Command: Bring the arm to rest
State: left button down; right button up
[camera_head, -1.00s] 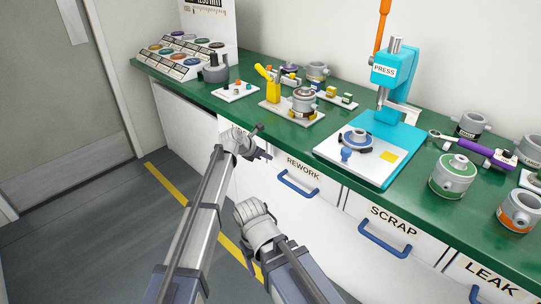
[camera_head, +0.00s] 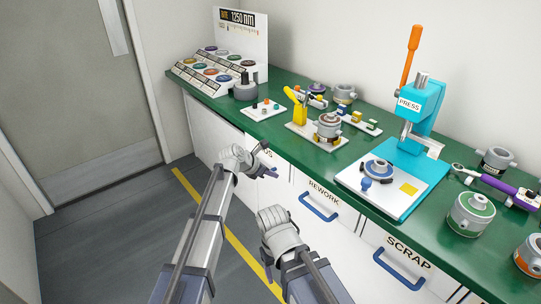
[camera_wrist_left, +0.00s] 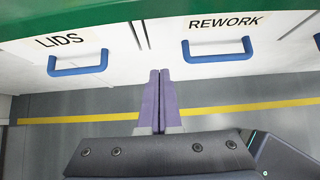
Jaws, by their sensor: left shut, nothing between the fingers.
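My left gripper (camera_head: 268,172) is in front of the white cabinet below the green bench, apart from the drawers. In the left wrist view its two purple fingers (camera_wrist_left: 160,100) lie together, shut and empty, pointing at the gap between the LIDS drawer (camera_wrist_left: 75,50) and the REWORK drawer (camera_wrist_left: 222,35).
The green bench (camera_head: 300,158) holds a blue press (camera_head: 420,112), several grey cylindrical housings and small trays. Blue drawer handles (camera_head: 318,207) stick out from the cabinet. The floor (camera_head: 90,235) with a yellow line (camera_head: 232,243) is clear to the left.

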pick_arm(q)
jog(key=s+a+f+m+g+y, duration=0.2)
jog(key=s+a+f+m+y, duration=0.15)
jog(key=s+a+m, duration=0.95)
jog(key=s+a+f+m+g+y, duration=0.2)
jog(key=s+a+f+m+y, duration=0.15)
jog(key=s+a+m, duration=1)
jog(key=s+d+m+g+y, duration=0.1)
jog(key=s+d, duration=0.3)
jog(key=d, duration=0.3)
jog(key=s+d+m, duration=0.1)
jog(key=s+d, duration=0.3)
jog(key=d, duration=0.3)
pick_arm(e)
notch_tip(320, 180, up, 16)
jog(key=p, duration=1.5)
jog(key=shift+f+p, duration=0.2)
jog(key=shift+p, duration=0.1)
pick_arm(q)
notch_tip(320, 180, up, 16)
jog(key=shift+d, duration=0.25)
pick_arm(e)
jog(key=shift+c, duration=0.4)
